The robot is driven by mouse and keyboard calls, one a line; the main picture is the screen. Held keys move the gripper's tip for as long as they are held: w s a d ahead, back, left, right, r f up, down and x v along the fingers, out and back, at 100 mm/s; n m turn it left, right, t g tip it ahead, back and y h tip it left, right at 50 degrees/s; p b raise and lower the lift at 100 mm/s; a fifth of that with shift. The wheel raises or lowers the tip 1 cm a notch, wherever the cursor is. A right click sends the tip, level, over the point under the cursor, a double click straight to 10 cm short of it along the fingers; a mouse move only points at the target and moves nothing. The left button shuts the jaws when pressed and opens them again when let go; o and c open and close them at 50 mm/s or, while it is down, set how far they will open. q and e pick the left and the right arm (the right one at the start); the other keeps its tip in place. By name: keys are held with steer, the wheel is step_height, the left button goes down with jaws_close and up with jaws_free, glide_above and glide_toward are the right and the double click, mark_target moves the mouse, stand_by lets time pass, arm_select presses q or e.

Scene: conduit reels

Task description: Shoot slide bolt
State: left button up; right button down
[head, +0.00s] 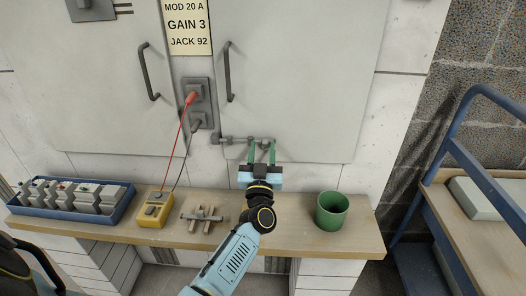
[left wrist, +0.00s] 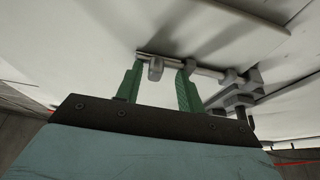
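The grey slide bolt (head: 238,139) is mounted low on the right cabinet door, beside the seam between the doors. It also shows in the left wrist view (left wrist: 207,71), with a short knob (left wrist: 155,70) hanging from its rod. My left gripper (head: 262,150) is up at the bolt's right end, its two green fingers pointing at the door. In the left wrist view the fingers (left wrist: 160,72) stand apart on either side of the knob. The knob is nearer the left finger, with a gap to the right finger. My right gripper is not in view.
A red lead (head: 180,130) runs to a wall socket (head: 197,105). A blue-railed cart (head: 440,165) stands right.

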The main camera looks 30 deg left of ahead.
arm_select(q)
steer(key=shift+d, duration=0.1)
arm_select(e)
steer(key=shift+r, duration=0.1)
